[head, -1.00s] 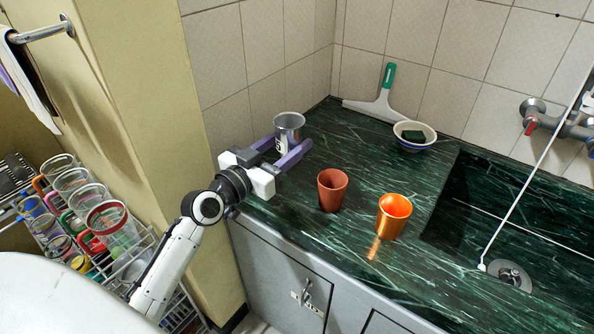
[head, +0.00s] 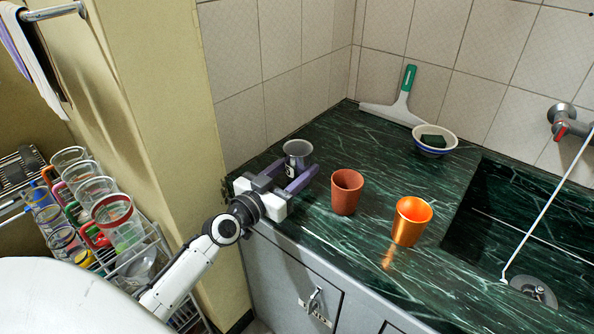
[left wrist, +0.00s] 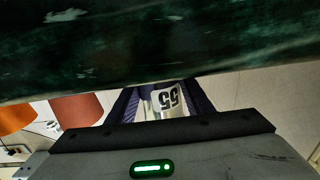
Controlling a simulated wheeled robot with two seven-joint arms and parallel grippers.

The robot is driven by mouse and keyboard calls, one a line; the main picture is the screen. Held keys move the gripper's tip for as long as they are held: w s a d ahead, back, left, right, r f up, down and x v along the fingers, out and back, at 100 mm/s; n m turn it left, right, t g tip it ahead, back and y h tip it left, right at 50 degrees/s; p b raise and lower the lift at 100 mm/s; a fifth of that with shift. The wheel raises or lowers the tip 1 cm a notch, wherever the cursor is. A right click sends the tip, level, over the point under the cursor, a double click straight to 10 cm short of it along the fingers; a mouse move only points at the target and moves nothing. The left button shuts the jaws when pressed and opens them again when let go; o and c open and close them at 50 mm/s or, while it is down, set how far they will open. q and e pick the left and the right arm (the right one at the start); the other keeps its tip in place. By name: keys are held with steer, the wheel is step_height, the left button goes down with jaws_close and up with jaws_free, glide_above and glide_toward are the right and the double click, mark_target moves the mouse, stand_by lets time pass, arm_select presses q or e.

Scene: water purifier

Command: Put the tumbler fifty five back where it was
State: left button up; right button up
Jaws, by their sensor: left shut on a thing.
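The tumbler fifty five (head: 298,153) is a silver metal cup near the left end of the green marble counter. Its label, reading 55, shows upside down in the left wrist view (left wrist: 164,101). My left gripper (head: 295,174) is shut on the tumbler, one finger on each side. The tumbler looks upright and at or just above the counter; I cannot tell whether its base touches. My right gripper is not in view.
A brown cup (head: 346,192) and a shiny orange cup (head: 411,222) stand right of my gripper. A squeegee (head: 397,108) and a bowl (head: 434,140) are at the back, with the sink (head: 500,220) at right. A rack of mugs (head: 92,200) is at left.

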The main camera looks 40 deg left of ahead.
arm_select(q)
steer(key=o, duration=1.1)
steer(key=shift+f, duration=0.1)
steer(key=shift+s, duration=0.15)
steer(key=s, duration=0.4)
steer(key=s+b, duration=0.1)
steer(key=s, duration=0.6)
steer(key=shift+s+a+r+b, duration=0.2)
steer(key=shift+s+a+b, duration=0.05)
steer(key=shift+s+b, duration=0.1)
